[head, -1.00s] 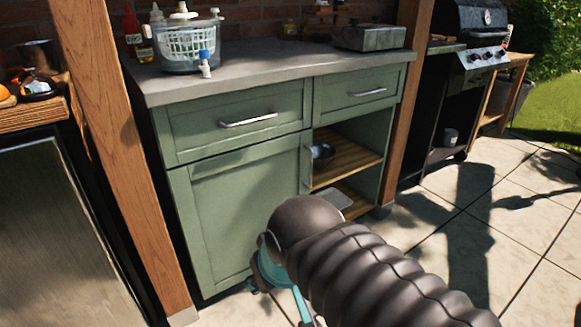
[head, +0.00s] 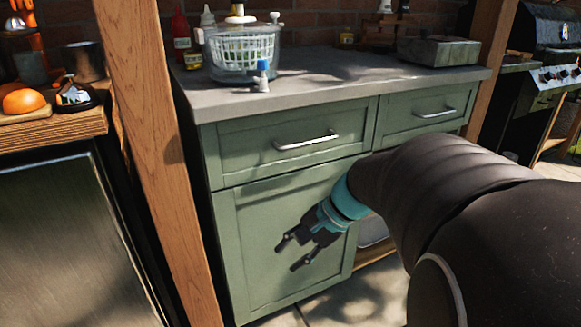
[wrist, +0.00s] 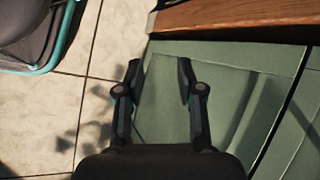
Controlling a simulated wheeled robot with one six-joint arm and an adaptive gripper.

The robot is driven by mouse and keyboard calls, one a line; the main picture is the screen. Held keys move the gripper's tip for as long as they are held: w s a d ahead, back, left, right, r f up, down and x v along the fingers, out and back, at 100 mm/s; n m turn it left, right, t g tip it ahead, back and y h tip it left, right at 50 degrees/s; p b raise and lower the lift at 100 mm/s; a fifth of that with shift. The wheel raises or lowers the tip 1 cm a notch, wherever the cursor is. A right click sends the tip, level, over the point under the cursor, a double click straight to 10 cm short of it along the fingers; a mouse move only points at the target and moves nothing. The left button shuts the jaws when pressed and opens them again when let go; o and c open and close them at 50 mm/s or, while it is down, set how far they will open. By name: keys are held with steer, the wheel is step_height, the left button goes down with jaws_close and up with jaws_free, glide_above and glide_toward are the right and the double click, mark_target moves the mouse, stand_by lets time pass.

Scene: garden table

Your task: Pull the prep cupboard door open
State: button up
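The prep cupboard door (head: 270,225) is a green panel below the wide drawer, and it looks shut, flush with the cupboard front. Its handle is hidden behind my arm. My gripper (head: 290,256) is in front of the door's middle, with its two dark fingers apart and pointing left. The wrist view also shows my gripper (wrist: 160,70), its fingers spread with nothing between them. Green cupboard panel (wrist: 215,95) shows behind and beside the fingers there. I cannot tell whether a fingertip touches the door.
The wide drawer (head: 240,148) with a bar handle (head: 305,141) is above the door. A wooden post (head: 155,150) stands left of the cupboard. The worktop (head: 330,88) holds a salad spinner (head: 243,55) and a metal box (head: 440,52). Patio tiles (wrist: 95,50) are free beside my gripper.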

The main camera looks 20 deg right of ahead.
steer(key=w+d+f+m+t+y, duration=0.2)
steer(key=w+d+m+t+y, duration=0.1)
steer(key=w+d+m, duration=0.5)
steer(key=s+d+f+m+t+h, duration=0.1)
steer(key=d+f+m+t+h, duration=0.15)
steer(key=d+m+t, duration=0.85)
steer(key=d+f+m+h, duration=0.2)
steer(key=d+f, duration=0.2)
steer(key=d, duration=1.4)
steer(key=x, duration=1.3)
steer(key=shift+w+b, duration=0.25)
steer(key=shift+b, duration=0.1)
jaws_close()
